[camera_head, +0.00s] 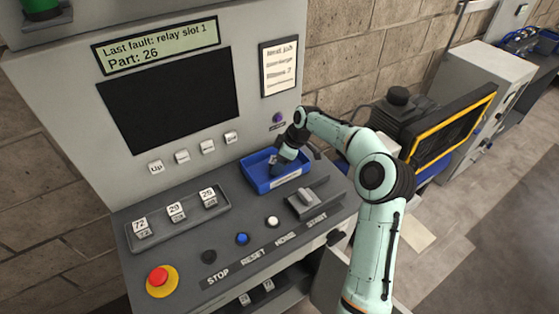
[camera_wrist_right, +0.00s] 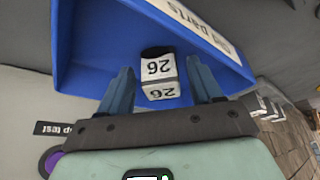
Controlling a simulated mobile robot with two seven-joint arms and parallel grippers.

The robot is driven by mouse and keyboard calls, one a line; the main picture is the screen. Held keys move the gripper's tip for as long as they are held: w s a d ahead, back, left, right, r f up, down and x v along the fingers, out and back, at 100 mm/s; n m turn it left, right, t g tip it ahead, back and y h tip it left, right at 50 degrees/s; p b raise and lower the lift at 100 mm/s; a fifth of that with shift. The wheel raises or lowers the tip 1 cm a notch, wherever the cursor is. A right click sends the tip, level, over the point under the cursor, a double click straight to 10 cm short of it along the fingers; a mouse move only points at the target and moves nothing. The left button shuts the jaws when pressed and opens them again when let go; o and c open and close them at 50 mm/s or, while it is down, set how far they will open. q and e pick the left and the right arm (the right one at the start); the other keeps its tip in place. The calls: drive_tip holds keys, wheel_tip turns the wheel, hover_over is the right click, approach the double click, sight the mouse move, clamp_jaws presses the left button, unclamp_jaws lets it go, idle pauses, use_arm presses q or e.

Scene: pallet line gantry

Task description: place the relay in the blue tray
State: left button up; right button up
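The blue tray (camera_head: 258,184) sits on the console's ledge below the screen; its inside fills much of the right wrist view (camera_wrist_right: 85,45). A relay (camera_wrist_right: 160,75) marked 26, white with a dark end, shows over the tray in the wrist view. My right gripper (camera_wrist_right: 160,88) reaches down into the tray. Its two fingers stand apart, one on each side of the relay, with a visible gap on both sides. In the head view my right gripper (camera_head: 277,162) largely hides the relay. My left gripper is not in view.
A grey rack (camera_head: 178,222) left of the tray holds relays marked 72, 29 and 25. A lever switch (camera_head: 304,201) stands just in front of the tray. A red stop button (camera_head: 159,277) and smaller buttons lie along the panel. The display (camera_head: 157,43) reads Part: 26.

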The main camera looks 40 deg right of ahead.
drive_tip(key=shift+r, duration=0.15)
drive_tip(key=v, duration=1.2)
idle(0.5)
